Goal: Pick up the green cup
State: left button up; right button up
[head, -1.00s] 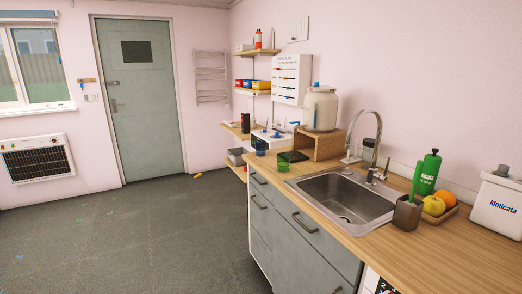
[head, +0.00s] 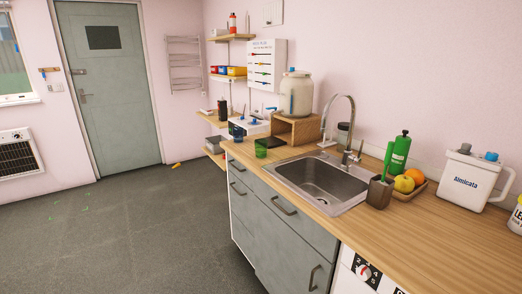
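A small green cup (head: 261,150) stands on the wooden counter, at its far left end, left of the sink. A dark flat item (head: 271,142) lies just behind it, and a dark blue cup (head: 237,133) stands beyond it to the left. Neither of my grippers shows in the head view.
The counter (head: 440,232) holds a steel sink (head: 318,182) with a tall tap (head: 351,130). A green bottle (head: 400,153), a fruit tray (head: 412,191) and a white Almicata container (head: 469,178) stand right of it. The grey floor (head: 130,230) on the left is mostly open.

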aim_at(261, 145)
jog(key=i+j+z, duration=0.45)
jog(key=i+j, duration=0.2)
jog(key=i, duration=0.15)
jog(key=i+j+z, duration=0.2)
jog(key=i+j, duration=0.15)
jog(key=i+j+z, duration=0.25)
jog(key=j, duration=0.35)
jog(key=i+j+z, duration=0.2)
jog(key=i+j, duration=0.2)
jog(key=j, duration=0.1)
